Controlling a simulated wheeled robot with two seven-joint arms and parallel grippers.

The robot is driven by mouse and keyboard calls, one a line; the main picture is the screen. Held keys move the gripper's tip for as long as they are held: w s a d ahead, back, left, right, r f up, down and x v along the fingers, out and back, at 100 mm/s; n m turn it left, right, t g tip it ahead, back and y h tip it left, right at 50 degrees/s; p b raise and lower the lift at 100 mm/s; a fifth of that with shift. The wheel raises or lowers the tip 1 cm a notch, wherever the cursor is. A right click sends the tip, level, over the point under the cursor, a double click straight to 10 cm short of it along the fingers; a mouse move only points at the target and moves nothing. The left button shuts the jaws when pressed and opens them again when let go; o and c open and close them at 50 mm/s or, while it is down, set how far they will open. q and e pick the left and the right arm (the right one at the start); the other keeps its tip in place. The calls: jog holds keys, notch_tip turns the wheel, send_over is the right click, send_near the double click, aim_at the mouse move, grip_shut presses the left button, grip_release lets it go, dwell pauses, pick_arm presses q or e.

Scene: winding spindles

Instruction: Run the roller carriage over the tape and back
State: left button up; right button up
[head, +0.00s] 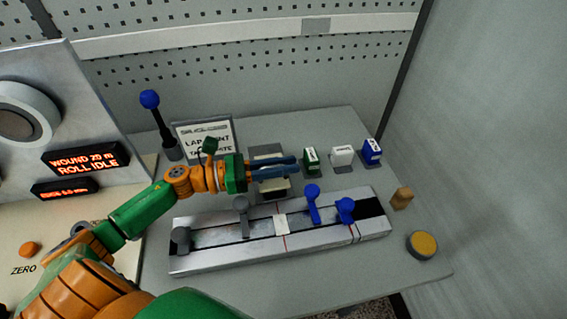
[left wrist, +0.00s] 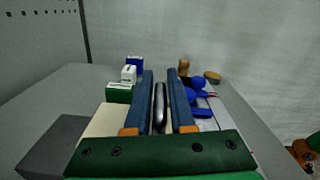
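The long metal track (head: 280,254) lies across the bench. Along it stand a grey upright knob (head: 241,204), a tall blue-handled piece (head: 312,193) and a shorter blue-handled piece (head: 346,206); I cannot tell which is the roller carriage. A white strip (head: 281,225), possibly the tape, lies across the track's middle near a red line. My left gripper (head: 297,166) is open behind the track, over a grey and cream block (head: 268,150). In the left wrist view, a dark, narrow rounded thing (left wrist: 160,108) shows between its fingers (left wrist: 161,92); contact is unclear.
Green (head: 311,157), white (head: 342,155) and blue (head: 372,150) boxes stand behind the track. A wooden peg (head: 402,197) and a yellow-topped disc (head: 423,244) are at the right. A sign (head: 206,138) and blue-balled post (head: 155,115) stand at back left. The display reads ROLL IDLE.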

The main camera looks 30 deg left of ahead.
pick_arm(q)
jog(key=shift+o, duration=1.1)
jog(key=shift+s+a+f, duration=0.1)
jog(key=shift+s+a, duration=0.05)
jog(key=b+v, duration=0.2)
jog(key=v, duration=0.4)
jog(key=shift+s+a, duration=0.25)
